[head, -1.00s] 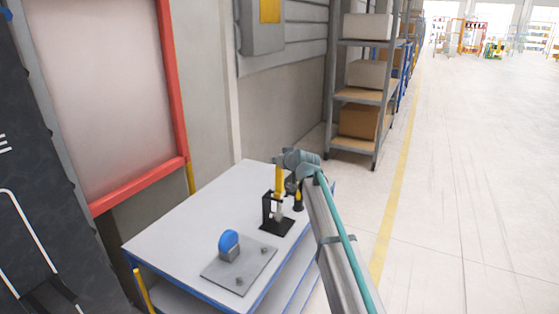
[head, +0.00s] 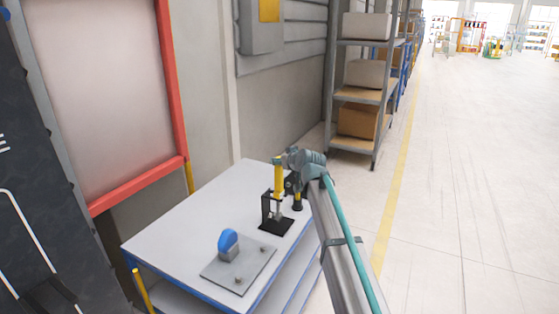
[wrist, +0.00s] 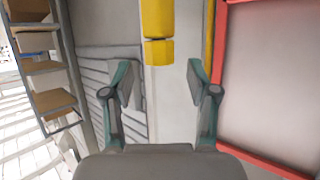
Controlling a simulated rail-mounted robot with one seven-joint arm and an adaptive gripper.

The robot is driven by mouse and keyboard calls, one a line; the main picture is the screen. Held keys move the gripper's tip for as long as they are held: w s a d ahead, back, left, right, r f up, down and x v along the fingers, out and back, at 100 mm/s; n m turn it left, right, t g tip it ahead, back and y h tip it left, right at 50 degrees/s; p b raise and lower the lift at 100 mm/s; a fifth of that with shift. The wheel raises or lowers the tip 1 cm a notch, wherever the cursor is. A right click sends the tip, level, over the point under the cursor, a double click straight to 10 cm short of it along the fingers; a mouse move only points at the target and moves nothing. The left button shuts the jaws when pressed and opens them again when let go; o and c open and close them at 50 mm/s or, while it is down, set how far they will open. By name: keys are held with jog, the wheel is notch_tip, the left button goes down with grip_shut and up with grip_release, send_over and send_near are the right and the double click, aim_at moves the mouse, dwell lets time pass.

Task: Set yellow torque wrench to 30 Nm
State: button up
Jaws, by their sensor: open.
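The yellow torque wrench (head: 279,178) stands upright in a black stand (head: 276,227) on the table. In the wrist view its yellow handle (wrist: 157,30) shows at the top, with a seam between a longer part and a short end part. My gripper (wrist: 158,75) is open and empty, its two teal-and-grey fingers spread wide. The handle lies between the finger lines in the picture, with no finger touching it there. In the head view my gripper (head: 290,184) is just right of the wrench, partly hidden by my arm. No scale marking is readable.
The table (head: 180,222) also holds a grey plate (head: 225,278) with a blue rounded part (head: 228,242). A dark and yellow tool (head: 297,200) stands right of the stand. Shelving (head: 352,95) stands behind; the floor to the right is clear.

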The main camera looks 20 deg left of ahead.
jog(key=v, duration=0.8)
jog(key=s+d+f+m+g+h, duration=0.25)
jog(key=s+d+f, duration=0.55)
jog(key=f, duration=0.8)
jog(key=s+d+f+m+g+h, duration=0.1)
jog(key=s+d+f+g+h, duration=0.35)
jog(key=d+f, duration=0.85)
jog(key=s+d+f+m+g+h, duration=0.15)
jog(key=s+d+f, duration=0.6)
jog(key=f, duration=1.15)
jog(key=s+d+f+m+g, duration=0.1)
jog(key=s+d+f, duration=0.5)
jog(key=s, duration=0.7)
jog(key=s+d+f+m+g, duration=0.1)
jog(key=s+d+f+g, duration=0.3)
jog(key=s, duration=0.9)
jog(key=s+d+f+m+g, duration=0.1)
jog(key=s+d+f+g, duration=0.2)
jog(key=s+d+f, duration=0.5)
jog(key=s+h, duration=0.1)
jog(key=s, duration=0.4)
jog(key=shift+s+d+m, duration=0.25)
jog(key=shift+s+m, duration=0.15)
